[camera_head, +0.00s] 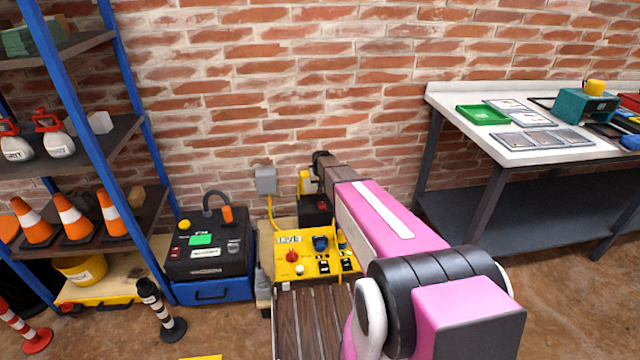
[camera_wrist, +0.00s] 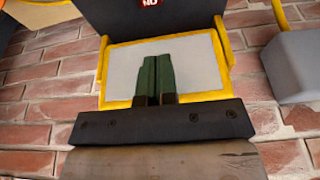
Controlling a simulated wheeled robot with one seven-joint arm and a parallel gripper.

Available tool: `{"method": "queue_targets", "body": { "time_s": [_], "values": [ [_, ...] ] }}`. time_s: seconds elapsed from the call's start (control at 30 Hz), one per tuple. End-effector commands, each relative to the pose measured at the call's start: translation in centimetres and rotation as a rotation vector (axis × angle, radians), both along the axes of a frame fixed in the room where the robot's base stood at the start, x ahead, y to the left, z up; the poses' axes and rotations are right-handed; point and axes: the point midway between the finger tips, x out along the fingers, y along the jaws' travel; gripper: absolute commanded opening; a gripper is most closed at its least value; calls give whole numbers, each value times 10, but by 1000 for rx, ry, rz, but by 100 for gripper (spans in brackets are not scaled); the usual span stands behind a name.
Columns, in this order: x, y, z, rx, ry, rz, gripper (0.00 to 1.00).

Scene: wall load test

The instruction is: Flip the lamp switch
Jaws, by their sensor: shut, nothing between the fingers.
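My gripper (camera_wrist: 157,60) shows in the wrist view with its two dark green fingers side by side, shut and empty. Behind the fingers is a pale panel in a yellow frame (camera_wrist: 219,60), which looks like a work lamp; I cannot tell whether the fingers touch it. In the head view a yellow-framed piece (camera_head: 307,183) stands by the wall, partly behind my arm. A yellow control panel (camera_head: 288,256) below it carries a red knob (camera_head: 292,256), a blue knob (camera_head: 320,243) and black rocker switches (camera_head: 322,265). I cannot tell which one is the lamp switch. My arm hides the panel's right side.
A grey wall box (camera_head: 266,181) with a yellow cable is left of the arm. A black case (camera_head: 208,250) on a blue box stands left of the panel. Shelves with cones (camera_head: 72,215) are far left. A workbench (camera_head: 440,99) is right. The brick wall is close behind.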

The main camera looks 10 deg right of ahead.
Motion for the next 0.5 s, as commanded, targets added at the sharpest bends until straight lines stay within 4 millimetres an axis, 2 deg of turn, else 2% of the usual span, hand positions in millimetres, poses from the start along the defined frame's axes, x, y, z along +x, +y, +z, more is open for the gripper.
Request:
{"method": "queue_targets", "body": {
  "time_s": [0.03, 0.3, 0.5],
  "values": [
    [5, 0, -12, 0, 2, 0, 0],
    [19, 0, -59, 0, 2, 0, 0],
    [17, 0, -84, 0, 2, 0, 0]
  ]
}}
